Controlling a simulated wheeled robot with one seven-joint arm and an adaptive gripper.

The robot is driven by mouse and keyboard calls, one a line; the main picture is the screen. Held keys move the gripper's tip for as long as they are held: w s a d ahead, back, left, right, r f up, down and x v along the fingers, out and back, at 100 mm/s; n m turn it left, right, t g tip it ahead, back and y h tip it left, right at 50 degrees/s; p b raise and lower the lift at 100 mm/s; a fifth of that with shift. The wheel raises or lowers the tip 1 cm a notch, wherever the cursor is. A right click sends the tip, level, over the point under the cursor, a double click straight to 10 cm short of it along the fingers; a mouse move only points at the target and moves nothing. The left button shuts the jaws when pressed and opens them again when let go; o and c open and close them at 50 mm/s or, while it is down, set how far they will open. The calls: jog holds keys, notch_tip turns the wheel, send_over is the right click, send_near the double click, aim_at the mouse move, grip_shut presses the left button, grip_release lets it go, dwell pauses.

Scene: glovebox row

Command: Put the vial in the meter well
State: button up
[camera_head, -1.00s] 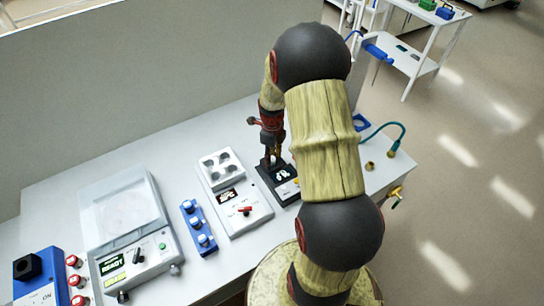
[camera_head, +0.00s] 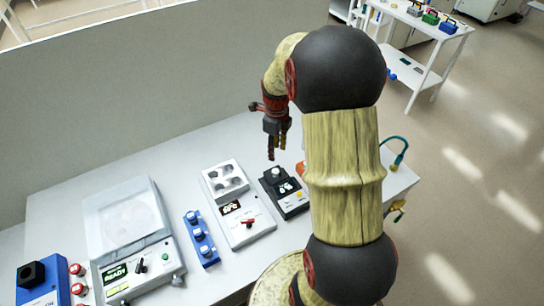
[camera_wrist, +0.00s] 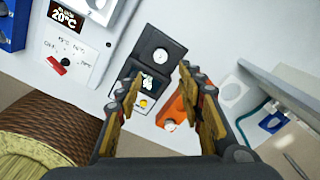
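The meter (camera_wrist: 126,72) is a small black box with a lit display showing white shapes and a yellow button. It also shows in the head view (camera_head: 292,204). A round white top, apparently the capped vial (camera_wrist: 162,54), sits in the well at the meter's far end; its body is hidden. It shows as a pale dot in the head view (camera_head: 277,172). My gripper (camera_wrist: 164,100) is open, with nothing between its fingers. In the head view, my gripper (camera_head: 272,158) hangs above the bench just behind the meter, clear of it.
A heater block (camera_head: 238,218) with a red knob stands left of the meter. Further left are a blue rack (camera_head: 206,249) with white-capped vials and a balance-like device (camera_head: 150,263). An orange holder (camera_wrist: 178,108) sits close beside the meter. A teal hose (camera_head: 397,148) is at right.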

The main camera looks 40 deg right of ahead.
jog(key=s+a+r+n+t, duration=0.3)
jog(key=a+r+n, duration=1.2)
jog(key=s+a+r+n+t, duration=0.2)
jog(key=s+a+r+n, duration=0.4)
jog(key=s+a+n, duration=0.5)
jog(key=shift+s+a+n+t, duration=0.3)
jog(key=shift+a+n, duration=0.1)
jog(key=shift+n, duration=2.5)
jog(key=shift+w+r, duration=0.1)
